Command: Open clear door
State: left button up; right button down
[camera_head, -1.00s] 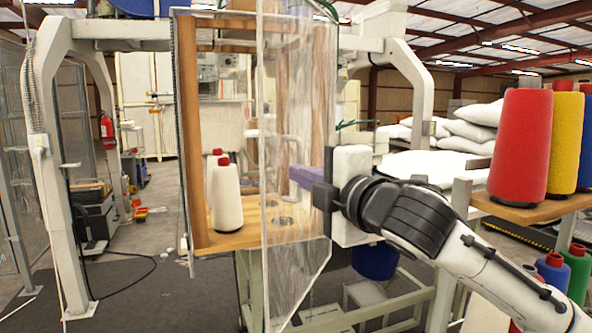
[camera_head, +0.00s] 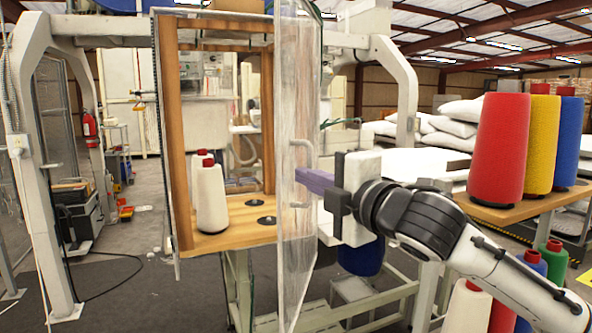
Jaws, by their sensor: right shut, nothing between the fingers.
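The clear door (camera_head: 296,110) stands swung out from the right side of a wooden-framed cabinet (camera_head: 168,120), seen nearly edge-on. A pale curved handle (camera_head: 302,155) is on the door. My right gripper (camera_head: 304,181) comes in from the right, with its purple fingers shut and empty. The fingertips are at the door beside the handle; I cannot tell if they touch it. Inside the cabinet, white thread cones with red tops (camera_head: 210,196) stand on the wooden floor. My left gripper is not in view.
Red (camera_head: 499,148), yellow (camera_head: 529,145) and blue (camera_head: 566,143) thread cones stand on a wooden table at right, with more spools below it. White pillows (camera_head: 450,130) are piled behind. White machine posts flank the cabinet. The cabinet's front opening is clear at the left.

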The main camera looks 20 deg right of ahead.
pick_arm(q)
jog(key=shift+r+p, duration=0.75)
jog(key=shift+p, duration=0.15)
pick_arm(e)
jog(key=s+d, duration=0.3)
jog(key=d, duration=1.2)
jog(key=shift+s, duration=0.2)
